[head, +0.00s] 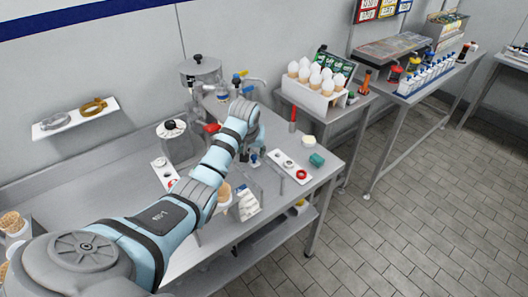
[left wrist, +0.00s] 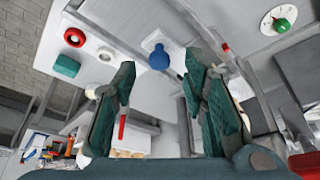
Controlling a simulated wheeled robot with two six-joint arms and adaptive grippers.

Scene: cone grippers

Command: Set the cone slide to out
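A blue knob (left wrist: 160,57) sits on a pale plate in the left wrist view, beyond and between my left fingertips. A small blue knob also shows in the head view (head: 254,160), just below my left gripper. I cannot tell for certain that this knob is the cone slide, nor which position it is in. My left gripper (left wrist: 158,78) is open, with its two dark green fingers apart and nothing between them. In the head view my left gripper (head: 248,148) hangs over the steel table, partly hidden by its own arm. My right gripper is in no view.
Right of the gripper are a white panel with a red ring (head: 301,174), a teal block (head: 317,160) and a red upright stick (head: 292,120). A machine with a dial (head: 172,128) stands left. A rack of white-topped cones (head: 318,80) is behind. The right front floor is clear.

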